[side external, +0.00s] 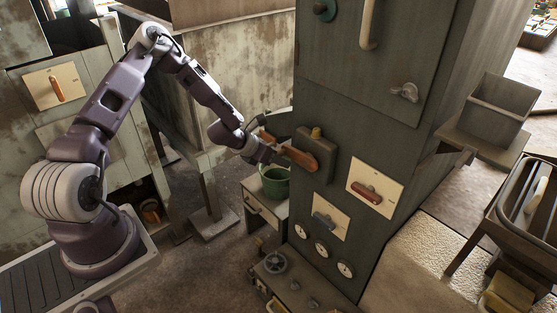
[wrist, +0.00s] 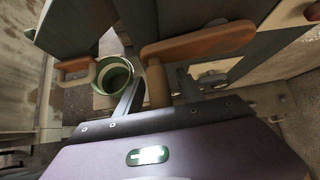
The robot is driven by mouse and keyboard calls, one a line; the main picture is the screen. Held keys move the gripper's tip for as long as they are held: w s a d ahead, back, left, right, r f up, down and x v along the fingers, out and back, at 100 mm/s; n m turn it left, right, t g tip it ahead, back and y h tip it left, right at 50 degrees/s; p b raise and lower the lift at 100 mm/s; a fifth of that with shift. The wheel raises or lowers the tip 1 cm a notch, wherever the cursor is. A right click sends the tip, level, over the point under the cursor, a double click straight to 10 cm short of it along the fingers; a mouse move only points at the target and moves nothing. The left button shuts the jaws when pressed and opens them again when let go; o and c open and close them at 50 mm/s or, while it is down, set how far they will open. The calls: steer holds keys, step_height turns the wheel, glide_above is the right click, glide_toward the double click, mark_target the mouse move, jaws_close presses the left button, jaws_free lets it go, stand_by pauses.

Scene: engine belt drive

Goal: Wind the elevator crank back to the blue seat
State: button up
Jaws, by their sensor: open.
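The crank (side external: 300,158) is an orange-brown arm on a dark box (side external: 326,148) on the front of the tall grey-green cabinet. In the wrist view the crank (wrist: 205,42) lies across the upper middle, and its grip (wrist: 157,86) points down toward my gripper (wrist: 160,76). My gripper is open, with one finger on each side of the grip; I cannot tell whether either touches it. In the side view my gripper (side external: 277,152) is at the crank's left end. No blue seat is clearly identifiable; a small blue-grey handle (side external: 324,219) sits on a pale plate below the crank.
A red handle (side external: 367,193) on a pale plate is right of the box. Round gauges (side external: 321,250) are lower down.

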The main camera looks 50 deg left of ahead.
steer(key=v, duration=0.6)
steer(key=shift+s+r, duration=0.1)
steer(key=shift+r, duration=0.05)
